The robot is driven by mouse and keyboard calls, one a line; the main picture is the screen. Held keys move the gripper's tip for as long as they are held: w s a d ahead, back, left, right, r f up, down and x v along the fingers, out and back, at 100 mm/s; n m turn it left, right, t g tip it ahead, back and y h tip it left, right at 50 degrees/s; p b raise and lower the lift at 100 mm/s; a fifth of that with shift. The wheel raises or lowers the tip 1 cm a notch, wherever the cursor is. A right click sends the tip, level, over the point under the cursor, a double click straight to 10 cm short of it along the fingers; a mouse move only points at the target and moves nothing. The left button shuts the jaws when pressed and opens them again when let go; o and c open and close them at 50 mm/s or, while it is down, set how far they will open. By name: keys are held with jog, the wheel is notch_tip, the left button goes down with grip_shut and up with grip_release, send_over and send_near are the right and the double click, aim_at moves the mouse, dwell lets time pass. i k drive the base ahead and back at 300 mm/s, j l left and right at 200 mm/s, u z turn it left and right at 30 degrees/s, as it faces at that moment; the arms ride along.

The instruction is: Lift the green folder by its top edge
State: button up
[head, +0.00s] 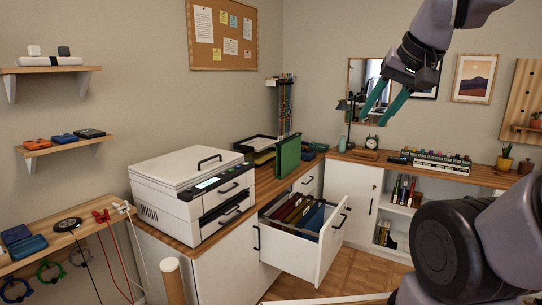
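A green folder (287,156) stands upright on the wooden counter, just behind the open drawer and right of the printer. Its top edge is uncovered. My gripper (376,119) is high at the upper right, in front of the wall mirror. Its two teal fingers point down and are spread apart with nothing between them. It is well to the right of the green folder and not touching it.
A white drawer (333,243) is pulled open, with several coloured folders inside. A printer (193,190) stands to the left. A black tray (254,146) lies behind the green folder. A desk lamp (347,118) and a clock (371,141) stand toward the corner.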

aim_at(288, 150)
jog(key=i+l+u, duration=0.1)
jog(key=i+u, duration=0.2)
jog(key=i, duration=0.15)
jog(key=i+l+u, duration=0.3)
jog(key=i, duration=0.15)
jog(key=i+l+u, duration=0.15)
jog(key=l+u, duration=0.35)
jog(key=l, duration=0.8)
jog(key=k+l+u, duration=0.1)
jog(key=l+u, duration=0.4)
jog(key=l, duration=0.8)
jog(key=l+u, duration=0.1)
jog(key=l, duration=0.55)
jog(key=k+l, duration=0.1)
jog(key=l, duration=0.55)
jog(key=l+u, duration=0.05)
